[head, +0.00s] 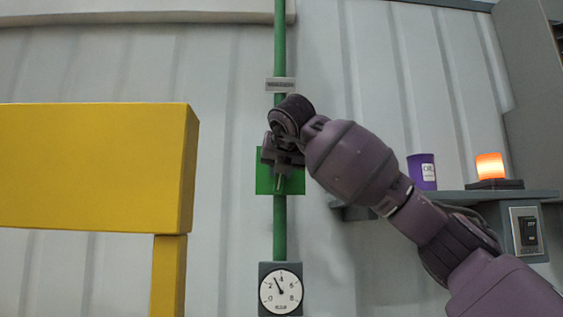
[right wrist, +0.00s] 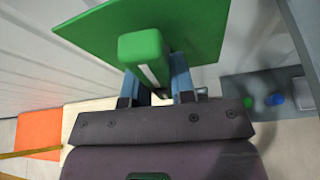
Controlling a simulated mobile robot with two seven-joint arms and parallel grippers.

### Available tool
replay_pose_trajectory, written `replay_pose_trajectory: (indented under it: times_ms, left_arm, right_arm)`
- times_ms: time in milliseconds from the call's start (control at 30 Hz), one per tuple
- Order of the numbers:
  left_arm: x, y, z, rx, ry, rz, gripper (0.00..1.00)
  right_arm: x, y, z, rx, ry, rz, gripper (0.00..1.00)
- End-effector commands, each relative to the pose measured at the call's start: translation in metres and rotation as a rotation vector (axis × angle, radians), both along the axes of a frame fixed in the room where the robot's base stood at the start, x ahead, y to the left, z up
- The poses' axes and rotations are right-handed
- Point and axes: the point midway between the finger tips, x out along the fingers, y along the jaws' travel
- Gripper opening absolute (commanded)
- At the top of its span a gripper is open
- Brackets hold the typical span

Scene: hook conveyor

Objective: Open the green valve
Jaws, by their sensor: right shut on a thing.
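The green valve shows as a green plate (head: 265,180) on a vertical green pipe (head: 280,228) in the head view, with my right gripper (head: 280,170) in front of it. In the right wrist view the plate (right wrist: 205,30) lies behind a green handle (right wrist: 142,50) with a pale stripe. My right gripper (right wrist: 157,88) is shut on this handle, one blue finger on each side. In the head view the gripper hides most of the handle. My left gripper is not in view.
A gauge (head: 281,289) sits on the pipe below the plate. A large yellow beam (head: 90,165) fills the left. At the right, a shelf (head: 450,197) carries a purple cup (head: 421,172) and a lit orange lamp (head: 490,166); a switch box (head: 527,230) is below.

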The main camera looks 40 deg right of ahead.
Motion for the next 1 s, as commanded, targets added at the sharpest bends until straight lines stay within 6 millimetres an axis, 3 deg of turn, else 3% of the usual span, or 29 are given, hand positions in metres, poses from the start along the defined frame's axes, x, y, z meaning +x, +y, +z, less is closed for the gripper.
replay_pose_trajectory:
  times_ms: [333,900,933,1000]
  left_arm:
    - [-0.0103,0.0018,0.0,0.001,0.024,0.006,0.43]
    - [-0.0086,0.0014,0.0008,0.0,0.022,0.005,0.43]
    - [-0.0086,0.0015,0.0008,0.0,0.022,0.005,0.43]
    - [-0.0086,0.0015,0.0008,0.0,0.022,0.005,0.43]
  right_arm:
    - [0.0,0.0003,0.0005,-0.127,0.078,0.0,0.0]
    - [-0.0001,0.0002,-0.0001,-0.154,0.093,0.0,0.0]
    - [-0.0001,0.0002,-0.0001,-0.154,0.093,0.0,0.27]
    - [-0.0001,0.0002,-0.0001,-0.154,0.093,0.001,0.38]
